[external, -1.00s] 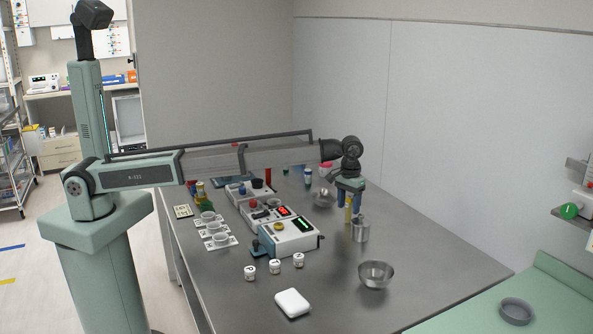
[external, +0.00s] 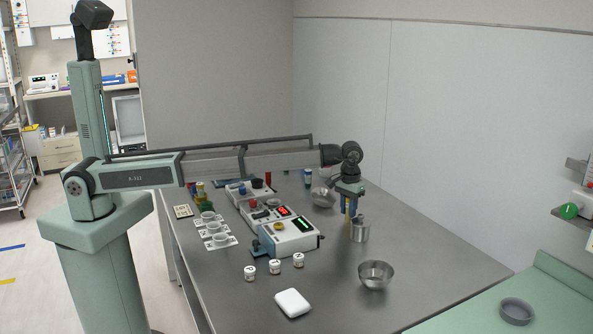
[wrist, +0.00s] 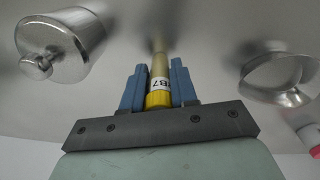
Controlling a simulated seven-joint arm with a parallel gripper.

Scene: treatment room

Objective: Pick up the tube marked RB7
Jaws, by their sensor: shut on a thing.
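The tube (wrist: 160,72) has a yellow cap and a white label; "B7" is readable, and the start of the marking is hidden by a finger. My gripper (wrist: 158,82) is shut on it, with one blue finger on each side near the cap. In the external view my gripper (external: 349,202) is low over the steel table, and only a thin yellow part of the tube (external: 347,207) shows between the fingers. I cannot tell whether the tube's lower end touches the table.
A lidded metal pot (external: 360,231) stands close in front of my gripper. A metal bowl (external: 323,197) is close behind it, and another bowl (external: 376,274) is nearer the front. Boxy devices (external: 289,236) stand to the left. The table's right side is clear.

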